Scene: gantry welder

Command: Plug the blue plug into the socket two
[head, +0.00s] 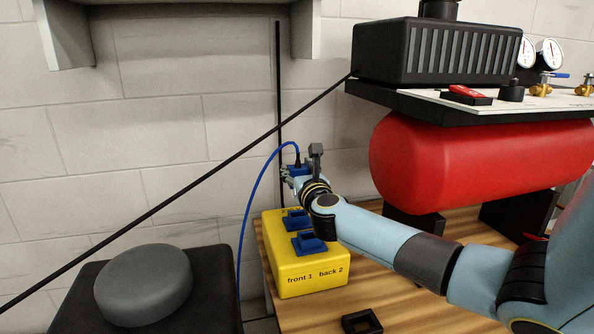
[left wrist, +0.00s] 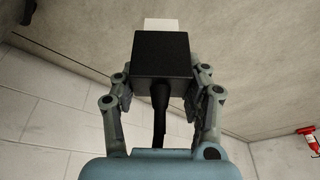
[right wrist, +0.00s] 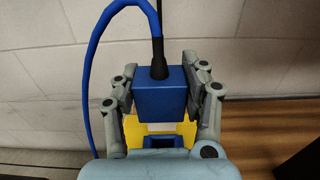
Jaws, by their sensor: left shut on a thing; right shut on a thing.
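The blue plug (head: 297,169) is held in my right gripper (head: 292,177), above the back end of the yellow socket box (head: 310,278). Its blue cable loops up and down to the left. The box is lettered "front 1" and "back 2". The front blue socket (head: 309,243) and the back socket, socket two (head: 296,219), sit on its top. In the right wrist view the gripper (right wrist: 163,88) is shut on the blue plug (right wrist: 161,98), with a blue socket (right wrist: 160,142) below, apart from it. My left gripper (left wrist: 162,85) is shut on a black plug (left wrist: 162,56); it is out of the head view.
A red tank (head: 470,165) and black unit (head: 435,55) stand to the right. A black cable (head: 190,185) runs diagonally across the view. A small black square frame (head: 361,321) lies on the wooden bench (head: 410,295). A grey round pad (head: 143,285) is at left.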

